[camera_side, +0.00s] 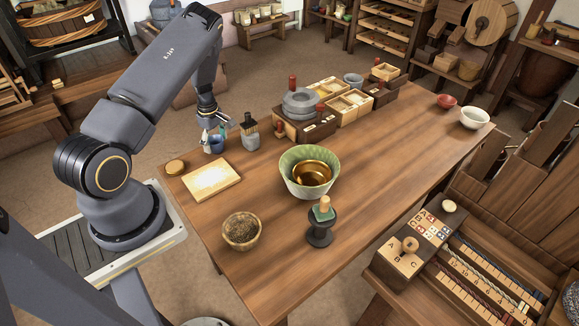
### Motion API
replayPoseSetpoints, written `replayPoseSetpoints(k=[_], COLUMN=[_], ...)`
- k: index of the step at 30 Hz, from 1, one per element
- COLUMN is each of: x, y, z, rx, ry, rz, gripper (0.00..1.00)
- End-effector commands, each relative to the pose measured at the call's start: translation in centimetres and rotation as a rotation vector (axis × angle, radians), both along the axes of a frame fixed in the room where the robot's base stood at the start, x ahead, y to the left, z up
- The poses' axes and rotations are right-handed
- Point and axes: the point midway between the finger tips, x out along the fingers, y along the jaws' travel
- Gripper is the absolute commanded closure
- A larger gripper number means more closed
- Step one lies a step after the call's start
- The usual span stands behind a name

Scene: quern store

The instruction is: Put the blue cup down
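The blue cup (216,146) is small in the side view, near the table's far left edge. My gripper (214,133) points down right at the cup, with its fingers at the two sides of the cup's upper part. It looks shut on the cup, though the contact is small in this view. The cup looks upright. Its base is low over the wooden table (375,135); I cannot tell whether it touches the top.
A pale board (211,180) and a small round lid (176,166) lie in front of the cup. A grey jar (250,134) stands close on its right. A green bowl (295,190), a wooden bowl (241,244) and a dark stand (320,234) are nearer. The table's right part has free room.

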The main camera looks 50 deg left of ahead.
Motion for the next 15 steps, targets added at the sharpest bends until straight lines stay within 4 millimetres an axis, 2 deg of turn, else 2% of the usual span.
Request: replayPoseSetpoints(k=[10, 15], x=[0.0, 0.1], y=[0.0, 0.0], z=[0.1, 2.0], rx=[0.000, 0.001], ry=[0.000, -0.002], rz=[0.000, -0.001], gripper=[0.16, 0.16])
